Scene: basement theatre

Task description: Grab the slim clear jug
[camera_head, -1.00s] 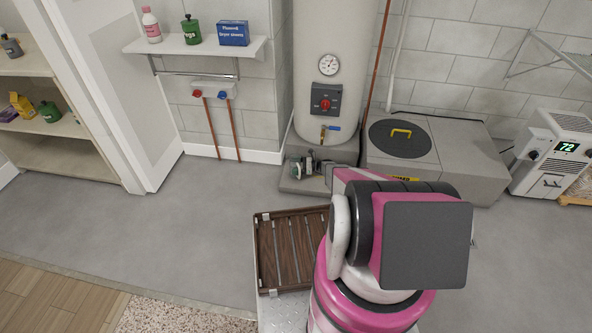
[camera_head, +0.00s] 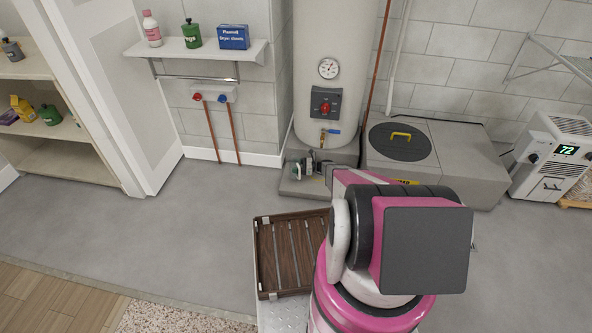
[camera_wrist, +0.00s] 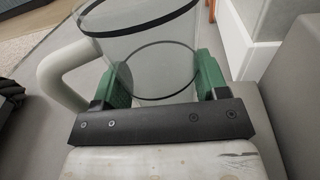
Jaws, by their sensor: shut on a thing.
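The slim clear jug (camera_wrist: 150,48) fills the upper middle of the wrist view. It has see-through walls, a dark rim, a dark ring lower down and a thick pale handle (camera_wrist: 55,72) on its left. My gripper (camera_wrist: 162,76) has its two green fingers on either side of the jug, shut on its body. The handle is outside the fingers. In the head view my arm hides most of the gripper area, and I cannot make out the jug clearly there.
A water heater (camera_head: 325,75) and a grey box with a round dark lid (camera_head: 400,141) stand at the back. A dehumidifier (camera_head: 556,155) is at right. A slatted wooden tray (camera_head: 283,257) is beside my arm. A wall shelf (camera_head: 195,52) holds bottles. Floor at left is clear.

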